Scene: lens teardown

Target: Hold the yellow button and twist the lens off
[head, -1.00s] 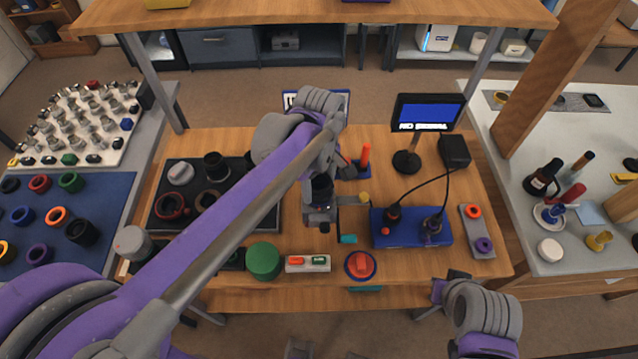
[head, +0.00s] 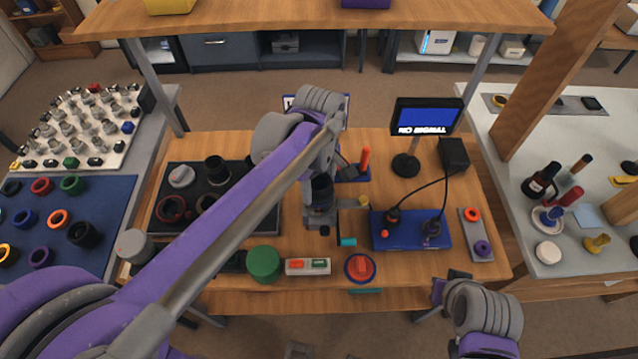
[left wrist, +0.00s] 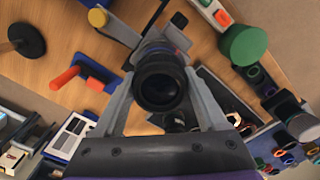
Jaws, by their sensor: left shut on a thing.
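The lens (left wrist: 160,82) is a black barrel seen end-on in the left wrist view, between the two grey fingers of my left gripper (left wrist: 158,98). The gripper is shut on it. In the head view the dark lens (head: 320,190) stands upright under my left wrist, on a grey mount partly hidden by the arm. The yellow button (head: 363,201) is just right of the mount, on a grey arm; it also shows at the upper left of the left wrist view (left wrist: 97,17). My right gripper (head: 448,284) is low at the table's front right, apart from the button; its jaw opening is unclear.
A green round knob (head: 264,263), a switch box (head: 307,266) and a red knob (head: 360,267) line the front edge. A blue box (head: 411,240) with cables stands right, a monitor (head: 428,116) behind. A dark tray (head: 262,218) with rings is left. My left arm crosses above.

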